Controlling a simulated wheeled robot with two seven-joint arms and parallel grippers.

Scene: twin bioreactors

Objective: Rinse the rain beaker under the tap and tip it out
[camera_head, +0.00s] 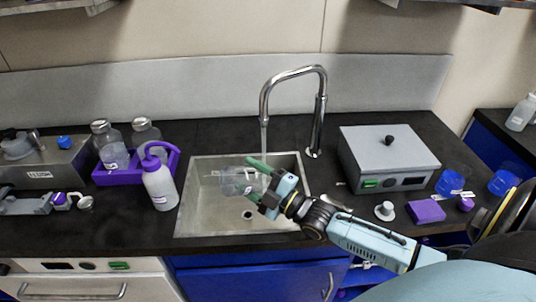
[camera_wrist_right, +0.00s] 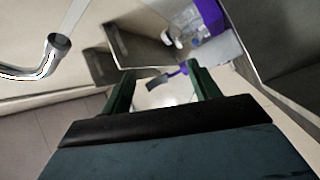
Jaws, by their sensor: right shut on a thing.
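The clear beaker (camera_head: 237,181) is held over the sink (camera_head: 184,213) in the head view. It looks tipped onto its side, though its see-through wall makes the exact tilt hard to tell. My right gripper (camera_head: 260,180) is shut on it, with green fingers on either side; they also show in the wrist view (camera_wrist_right: 157,75). The tap (camera_head: 293,72) arches above, its spout over the back of the beaker. A pale stream (camera_wrist_right: 76,18) at the spout in the wrist view looks like running water. My left gripper is out of view.
A white wash bottle (camera_head: 159,187) stands left of the sink, before a purple tray (camera_head: 108,178) with glass bottles. A grey box (camera_head: 388,158) stands to the right. Blue beakers (camera_head: 450,183), a purple block (camera_head: 427,211) and small parts lie farther right.

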